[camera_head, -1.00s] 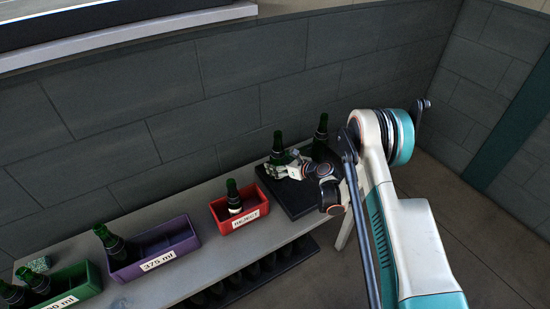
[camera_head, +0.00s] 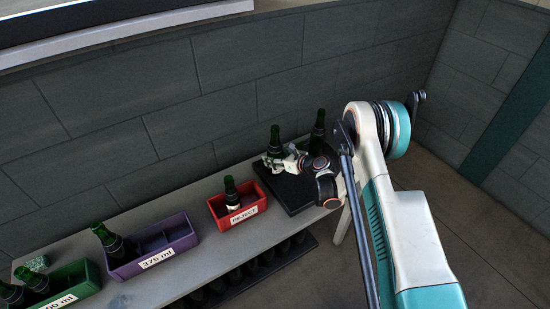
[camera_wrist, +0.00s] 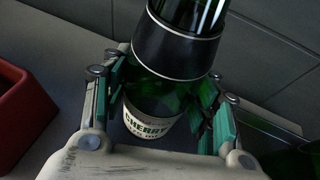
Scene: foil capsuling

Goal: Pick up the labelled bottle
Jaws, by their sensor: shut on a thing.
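The labelled bottle is dark green with a black collar; its neck (camera_head: 275,133) shows above my gripper in the head view. In the wrist view the bottle (camera_wrist: 178,55) stands between the fingers, its cream label (camera_wrist: 148,127) reading "CHERRY". My gripper (camera_head: 275,160) is shut on this bottle at the dark tray (camera_head: 294,200); the teal finger pads lie on both sides of the glass. The bottle's base is hidden, so I cannot tell whether it is clear of the tray. Another green bottle (camera_head: 318,127) stands just to the right, partly behind my arm.
A red box (camera_head: 218,222) labelled "REJECT" holds one bottle, left of the tray. A purple box (camera_head: 188,240) labelled "375 ml" and a green box (camera_head: 90,285) stand further left on the grey bench (camera_head: 130,213). A wall is close behind.

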